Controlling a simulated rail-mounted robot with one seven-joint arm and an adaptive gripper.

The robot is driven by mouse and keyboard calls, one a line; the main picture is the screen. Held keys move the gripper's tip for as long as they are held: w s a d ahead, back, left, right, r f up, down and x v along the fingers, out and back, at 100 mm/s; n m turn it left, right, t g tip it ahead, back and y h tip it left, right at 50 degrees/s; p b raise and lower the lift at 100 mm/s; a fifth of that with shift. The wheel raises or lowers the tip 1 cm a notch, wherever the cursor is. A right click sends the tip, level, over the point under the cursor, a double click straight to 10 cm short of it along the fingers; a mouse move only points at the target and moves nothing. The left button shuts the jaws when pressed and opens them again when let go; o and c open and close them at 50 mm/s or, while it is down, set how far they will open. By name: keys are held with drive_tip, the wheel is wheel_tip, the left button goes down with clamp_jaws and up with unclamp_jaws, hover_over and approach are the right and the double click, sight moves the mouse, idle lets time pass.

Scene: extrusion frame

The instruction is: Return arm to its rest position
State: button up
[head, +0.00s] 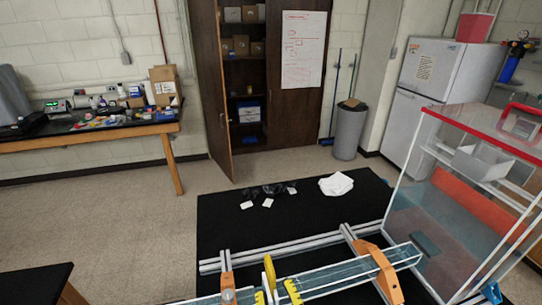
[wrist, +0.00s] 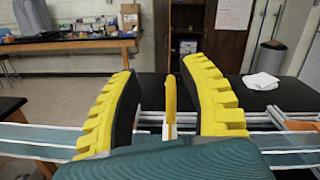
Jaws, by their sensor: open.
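My gripper (head: 276,291) shows at the bottom of the head view, with its two ridged yellow fingers apart. In the wrist view my gripper (wrist: 161,72) is open, its black inner pads facing each other. An upright yellow piece (head: 270,272) stands by the fingertips at the extrusion frame (head: 290,247). In the wrist view this yellow piece (wrist: 171,96) shows in the gap between the fingers, touching neither in the picture. How far beyond the fingertips it stands is hard to tell. Most of my arm is out of view.
Orange clamps (head: 380,268) (head: 227,284) sit on the frame. A white cloth (head: 336,184) and small packets lie on the black table (head: 222,222). A clear panelled enclosure (head: 440,200) stands at the right. Open floor (head: 100,220) lies to the left.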

wheel_tip(320, 180, up, 16)
drive_tip(key=a+n+t+y, duration=0.1)
drive_tip(key=a+n+t, duration=0.1)
drive_tip(key=n, duration=0.4)
drive_tip(key=s+d+r+n+t, duration=0.1)
drive_tip(key=s+r+n, duration=0.2)
drive_tip(key=r+n, duration=0.75)
drive_tip(key=s+d+r+n+h, duration=0.4)
drive_tip(key=s+d+n+h, duration=0.25)
drive_tip(key=n, duration=0.55)
wheel_tip(320, 180, up, 14)
drive_tip(key=p, duration=1.3)
drive_tip(key=shift+w+n+t+h+p, duration=0.2)
drive_tip(key=shift+n+t+h+p, duration=0.2)
drive_tip(key=shift+n+h, duration=0.05)
